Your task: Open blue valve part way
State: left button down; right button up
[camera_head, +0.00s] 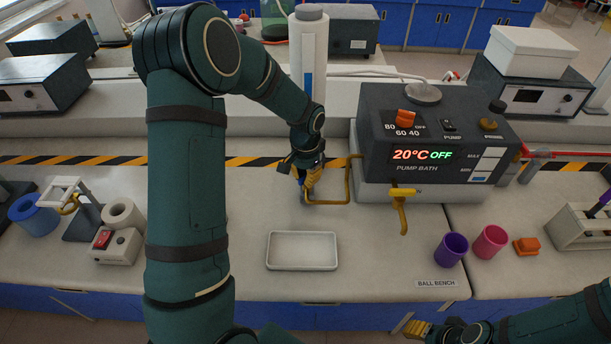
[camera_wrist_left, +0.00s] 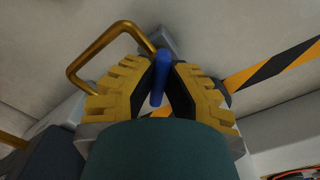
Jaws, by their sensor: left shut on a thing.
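The blue valve handle (camera_wrist_left: 158,78) shows in the left wrist view as a blue bar between the two yellow toothed fingers of my left gripper (camera_wrist_left: 157,88). My left gripper (camera_head: 309,180) is shut on it, at the left end of the brass pipe (camera_head: 348,182) beside the pump bath. In the head view the gripper mostly hides the handle. The brass pipe also shows in the left wrist view (camera_wrist_left: 98,48). How far the valve is turned cannot be told. My right gripper (camera_head: 418,328) is at the bottom right, away from the valve; its finger opening is unclear.
The pump bath (camera_head: 430,140) reads 20°C OFF. A yellow tap (camera_head: 402,208) sticks out of its front. A white tray (camera_head: 302,251) lies on the bench. Purple (camera_head: 451,249) and pink (camera_head: 490,241) cups and an orange block (camera_head: 526,245) stand to the right.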

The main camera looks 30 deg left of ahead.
pick_arm(q)
jog(key=c, duration=1)
grip_release()
jog(key=shift+f, duration=0.1)
jog(key=shift+r, duration=0.45)
notch_tip(320, 180, up, 11)
jog(key=shift+r, duration=0.1)
